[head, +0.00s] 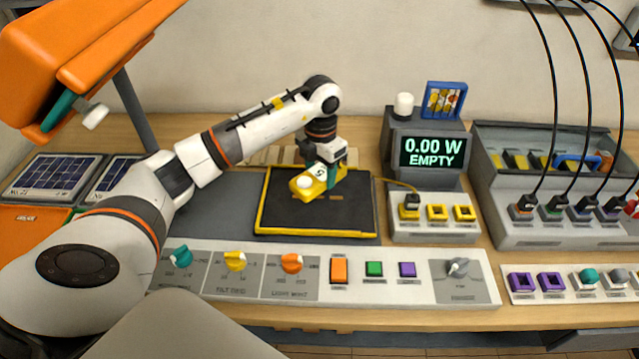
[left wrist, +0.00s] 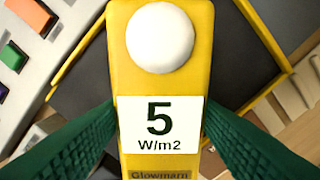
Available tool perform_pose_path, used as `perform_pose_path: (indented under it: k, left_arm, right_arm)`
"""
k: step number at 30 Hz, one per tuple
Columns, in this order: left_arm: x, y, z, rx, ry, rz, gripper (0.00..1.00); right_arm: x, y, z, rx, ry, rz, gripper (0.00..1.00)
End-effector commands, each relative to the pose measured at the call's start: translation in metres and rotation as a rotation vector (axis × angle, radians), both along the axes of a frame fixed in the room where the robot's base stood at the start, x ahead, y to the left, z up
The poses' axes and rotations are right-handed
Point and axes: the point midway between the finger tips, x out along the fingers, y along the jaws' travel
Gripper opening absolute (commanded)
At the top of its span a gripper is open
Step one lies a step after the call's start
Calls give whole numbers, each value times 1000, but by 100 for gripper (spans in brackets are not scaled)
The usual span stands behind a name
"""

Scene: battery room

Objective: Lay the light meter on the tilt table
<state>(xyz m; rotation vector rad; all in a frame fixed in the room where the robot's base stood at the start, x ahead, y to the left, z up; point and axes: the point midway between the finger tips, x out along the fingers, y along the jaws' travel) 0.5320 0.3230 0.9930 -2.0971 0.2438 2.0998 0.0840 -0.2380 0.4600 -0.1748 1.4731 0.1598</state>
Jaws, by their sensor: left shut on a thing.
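The light meter (head: 309,188) is a yellow block with a white dome and a small label. My left gripper (head: 331,176) is shut on it, over the dark tilt table (head: 345,220) with its yellow rim. In the left wrist view the meter (left wrist: 160,85) reads 5 W/m2, between the green fingers of my left gripper (left wrist: 160,135). The tilt table also shows behind it there (left wrist: 92,75). I cannot tell whether the meter touches the table. My right gripper is not in view.
A control panel (head: 215,285) with knobs and buttons runs along the front. A grey display (head: 433,152) reading 0.00 W EMPTY stands right of the table, behind a socket box (head: 437,231). Solar panels (head: 55,176) lie at left. A large orange lamp (head: 85,45) hangs upper left.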

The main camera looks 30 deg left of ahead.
Motion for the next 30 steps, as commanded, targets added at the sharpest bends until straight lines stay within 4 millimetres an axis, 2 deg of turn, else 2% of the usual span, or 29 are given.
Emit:
perform_pose_path:
  k: [7, 12, 23, 24, 28, 30]
  left_arm:
    - [0, 0, -20, -1, 1, -2, 28]
    - [0, -1, -44, -1, 2, -2, 28]
    - [1, 0, -52, 0, -2, -4, 28]
    - [0, 0, -52, 0, -1, -4, 56]
    - [0, 0, -51, 0, -1, -4, 76]
    - [0, 0, -51, 0, -1, -4, 76]
  right_arm:
    - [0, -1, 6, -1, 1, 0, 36]
    - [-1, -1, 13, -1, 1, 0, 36]
    - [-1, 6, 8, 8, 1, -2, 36]
    - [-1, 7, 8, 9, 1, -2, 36]
    - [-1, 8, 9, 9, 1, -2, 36]
    - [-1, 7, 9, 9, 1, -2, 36]
